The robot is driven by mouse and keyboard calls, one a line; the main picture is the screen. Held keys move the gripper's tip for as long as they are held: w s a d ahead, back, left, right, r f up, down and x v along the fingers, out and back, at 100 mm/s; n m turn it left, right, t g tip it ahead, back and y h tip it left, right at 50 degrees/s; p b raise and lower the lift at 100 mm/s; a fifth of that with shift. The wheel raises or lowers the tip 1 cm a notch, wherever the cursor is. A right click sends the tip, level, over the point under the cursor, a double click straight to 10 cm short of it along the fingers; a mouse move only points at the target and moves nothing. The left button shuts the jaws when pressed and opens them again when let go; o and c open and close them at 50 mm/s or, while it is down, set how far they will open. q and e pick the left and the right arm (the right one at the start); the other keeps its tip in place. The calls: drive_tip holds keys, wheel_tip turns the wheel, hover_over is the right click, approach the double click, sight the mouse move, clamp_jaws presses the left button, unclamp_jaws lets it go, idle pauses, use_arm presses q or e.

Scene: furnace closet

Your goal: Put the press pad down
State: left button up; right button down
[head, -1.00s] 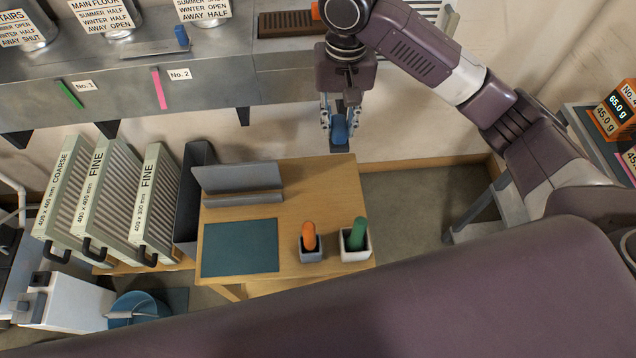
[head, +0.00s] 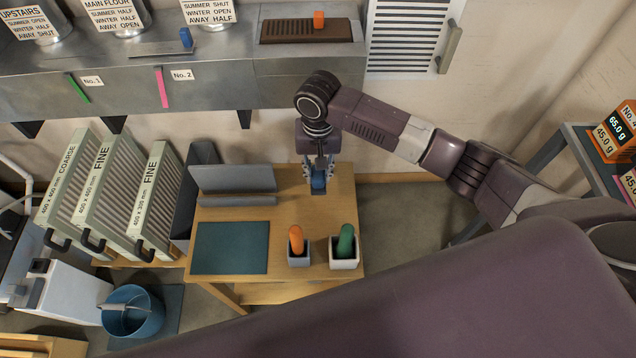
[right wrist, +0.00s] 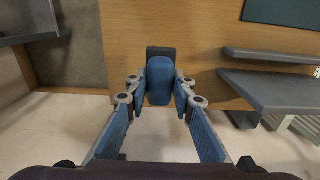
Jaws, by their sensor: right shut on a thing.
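The press pad is a small piece with a blue grip and a dark base. In the head view the press pad (head: 318,183) is at the back right part of the wooden table (head: 300,208). My right gripper (head: 318,176) points down with its fingers shut on the blue grip. In the right wrist view the blue grip (right wrist: 160,82) sits between both fingertips, with the dark base beyond it. I cannot tell whether the base touches the table top. My left gripper is not in view.
A teal mat (head: 230,248) and a grey slotted stand (head: 235,185) are on the table's left side. Two small pots, with an orange item (head: 296,240) and a green item (head: 346,241), stand at the front. Filters (head: 125,190) lean to the left. Table around the pad looks clear.

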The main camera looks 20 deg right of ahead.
sight(318, 173)
drive_tip(key=shift+f, duration=0.75)
wheel_tip(318, 173, down, 4)
drive_tip(key=shift+r, duration=0.2)
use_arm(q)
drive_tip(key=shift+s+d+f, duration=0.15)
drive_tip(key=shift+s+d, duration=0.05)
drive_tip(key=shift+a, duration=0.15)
use_arm(e)
drive_tip(key=shift+f, duration=0.15)
drive_tip(key=c, duration=1.7)
unclamp_jaws()
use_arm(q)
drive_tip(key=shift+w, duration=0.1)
use_arm(e)
drive_tip(key=shift+o, duration=0.2)
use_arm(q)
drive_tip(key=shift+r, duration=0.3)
use_arm(e)
wheel_tip(318, 173, up, 12)
drive_tip(key=shift+r, duration=0.2)
